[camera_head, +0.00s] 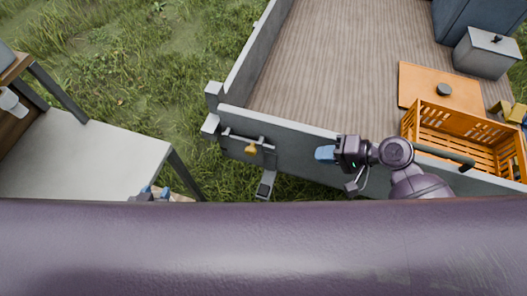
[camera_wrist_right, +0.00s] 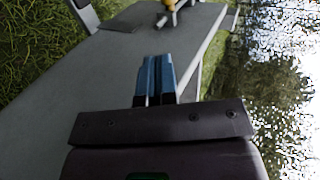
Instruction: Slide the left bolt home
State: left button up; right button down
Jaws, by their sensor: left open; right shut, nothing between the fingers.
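In the right wrist view the bolt's yellow knob (camera_wrist_right: 169,4) shows at the top edge, ahead of the fingers. I cannot tell how far the rod reaches into its catch. My right gripper (camera_head: 324,153) is shut and empty, to the right of the bolt and apart from it; its blue fingertips (camera_wrist_right: 157,62) touch each other. My left gripper (camera_head: 150,192) is open by the grey table, mostly hidden behind my own body.
The grey table (camera_head: 90,155) stands left, with a grass gap before the trailer. On the trailer bed (camera_head: 330,60) are an orange slatted crate (camera_head: 452,118), an orange board (camera_head: 425,80) and a grey box (camera_head: 485,57). A metal bracket (camera_head: 265,185) hangs below the tailgate.

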send_near(248, 150)
jog(key=w+a+f, duration=0.1)
jog(key=a+f, duration=0.2)
jog(key=f, duration=0.2)
jog(key=shift+w+a+f, duration=0.1)
jog(key=shift+w+a, duration=0.05)
jog(key=shift+a, duration=0.25)
jog(key=a, duration=0.2)
jog(key=w+a, duration=0.1)
jog(key=a, duration=0.1)
jog(key=shift+w+a, duration=0.2)
jog(key=shift+a, duration=0.05)
dwell(0.5)
